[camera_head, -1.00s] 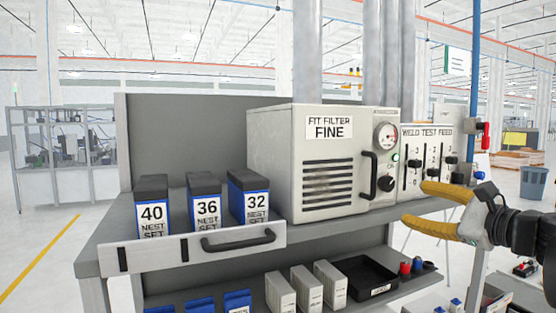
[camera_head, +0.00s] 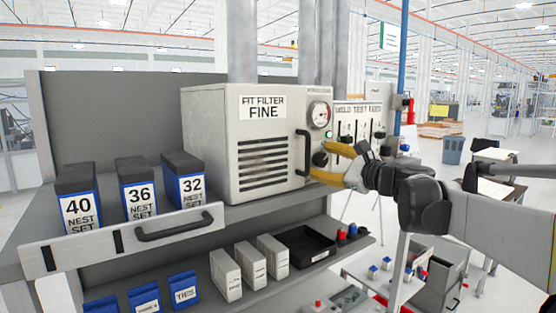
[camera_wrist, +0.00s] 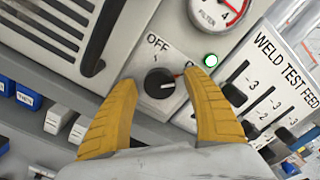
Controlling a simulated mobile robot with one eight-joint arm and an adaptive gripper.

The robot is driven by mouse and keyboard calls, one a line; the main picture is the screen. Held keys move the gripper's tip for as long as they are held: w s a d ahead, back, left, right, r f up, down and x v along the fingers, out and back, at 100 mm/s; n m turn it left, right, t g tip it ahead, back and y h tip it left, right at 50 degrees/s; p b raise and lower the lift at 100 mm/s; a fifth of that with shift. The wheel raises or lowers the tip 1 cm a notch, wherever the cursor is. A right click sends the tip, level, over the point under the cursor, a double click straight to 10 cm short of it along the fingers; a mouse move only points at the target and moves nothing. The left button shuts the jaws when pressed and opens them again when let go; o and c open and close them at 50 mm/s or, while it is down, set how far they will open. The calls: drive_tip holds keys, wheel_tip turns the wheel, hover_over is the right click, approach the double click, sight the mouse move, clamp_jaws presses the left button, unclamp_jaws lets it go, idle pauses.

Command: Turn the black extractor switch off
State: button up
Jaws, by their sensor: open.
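The black extractor switch (camera_wrist: 160,83) is a round knob on the grey filter box, seen close in the wrist view. The word OFF is printed at its upper left. Its red pointer mark points right, away from OFF, toward a label partly covered by the right finger. In the head view the knob (camera_head: 320,158) sits low on the box front, beside the black handle. My gripper (camera_wrist: 160,79) is open, its yellow fingers on either side of the knob. I cannot tell whether they touch it. In the head view my gripper (camera_head: 335,166) is at the box's lower right.
A green light (camera_wrist: 211,60) is lit above the knob, beneath a gauge (camera_head: 319,114). The black box handle (camera_head: 303,153) is close left of the knob. The WELD TEST FEED panel (camera_head: 358,120) with sliders stands to the right. The bench shelf (camera_head: 260,210) lies below.

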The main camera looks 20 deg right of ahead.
drive_tip(key=c, duration=1.2)
drive_tip(key=shift+o, duration=0.2)
drive_tip(key=shift+n, duration=0.3)
drive_tip(key=n, duration=0.4)
drive_tip(key=shift+b, duration=0.3)
drive_tip(key=n, duration=0.4)
drive_tip(key=shift+n, duration=0.4)
drive_tip(key=n, duration=0.4)
drive_tip(key=shift+r+n+b, duration=0.1)
drive_tip(key=shift+n+b, duration=0.2)
drive_tip(key=shift+n, duration=1.9)
